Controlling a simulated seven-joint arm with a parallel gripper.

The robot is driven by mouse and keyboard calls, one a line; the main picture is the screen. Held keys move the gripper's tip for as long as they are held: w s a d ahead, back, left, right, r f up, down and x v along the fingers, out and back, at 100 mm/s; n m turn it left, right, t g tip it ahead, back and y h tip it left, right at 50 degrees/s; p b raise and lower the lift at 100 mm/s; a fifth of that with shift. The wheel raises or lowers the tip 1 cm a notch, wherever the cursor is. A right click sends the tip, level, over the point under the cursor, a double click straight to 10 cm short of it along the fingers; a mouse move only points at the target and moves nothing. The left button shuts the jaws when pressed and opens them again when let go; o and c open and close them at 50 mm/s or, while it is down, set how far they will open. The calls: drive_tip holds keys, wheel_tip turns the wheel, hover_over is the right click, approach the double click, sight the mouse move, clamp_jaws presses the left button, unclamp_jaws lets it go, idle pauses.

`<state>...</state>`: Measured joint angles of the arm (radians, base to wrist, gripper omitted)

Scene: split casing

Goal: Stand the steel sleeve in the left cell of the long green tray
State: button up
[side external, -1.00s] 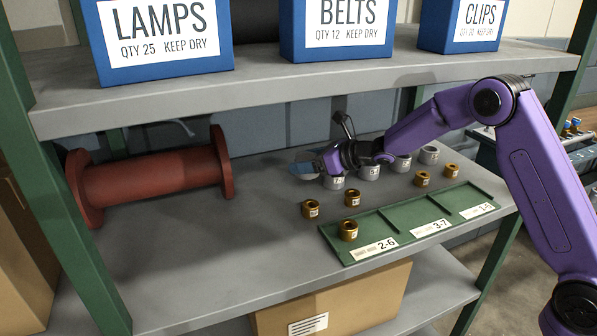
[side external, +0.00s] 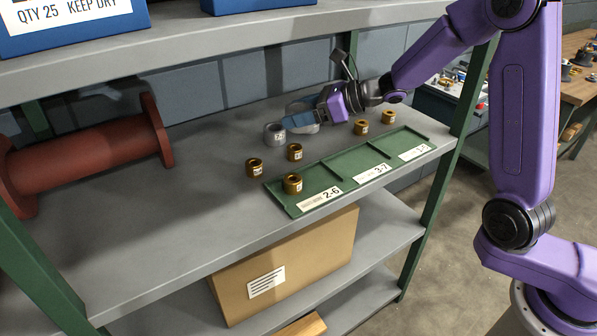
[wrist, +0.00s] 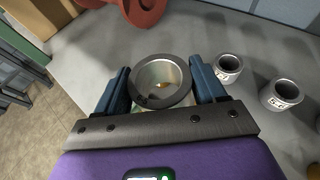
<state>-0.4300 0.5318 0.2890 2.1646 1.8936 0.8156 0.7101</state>
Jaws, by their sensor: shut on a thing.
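My gripper (wrist: 162,88) is shut on a steel sleeve (wrist: 140,99), a grey ring seen from above between the two blue fingers in the wrist view. In the side view my gripper (side external: 299,116) is above the back of the shelf, behind the tray; the held sleeve is hard to make out there, and its height cannot be told. The long green tray (side external: 347,163) lies at the shelf's front edge, with three cells. A brass sleeve (side external: 292,185) stands in its left cell, labelled 2-6 (side external: 320,198).
Other steel sleeves stand on the shelf (wrist: 228,70), (wrist: 282,94); one shows left of my gripper (side external: 275,134). Brass sleeves stand left of the tray (side external: 254,168), behind it (side external: 295,152) and farther right (side external: 361,127). A red flanged spool (side external: 85,150) lies left; an upper shelf (side external: 200,48) hangs above.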

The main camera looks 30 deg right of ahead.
drive_tip(key=s+d+n+g+y, duration=0.1)
drive_tip(key=s+d+n+g, duration=0.15)
drive_tip(key=s, duration=0.65)
drive_tip(key=s+d+n+g+y, duration=0.1)
drive_tip(key=s+d+y, duration=0.15)
drive_tip(key=s, duration=0.55)
hover_over(316, 179)
drive_tip(key=s, duration=0.1)
drive_tip(key=shift+t+h, duration=0.25)
drive_tip(key=shift+h, duration=0.2)
drive_tip(key=f, duration=0.8)
drive_tip(key=shift+s+d+f, duration=0.1)
drive_tip(key=shift+s+d, duration=0.05)
drive_tip(key=shift+s, duration=0.05)
drive_tip(key=shift+w+f, duration=0.65)
drive_tip(key=shift+f, duration=1.65)
drive_tip(key=shift+f, duration=0.15)
drive_tip(key=o, duration=1.5)
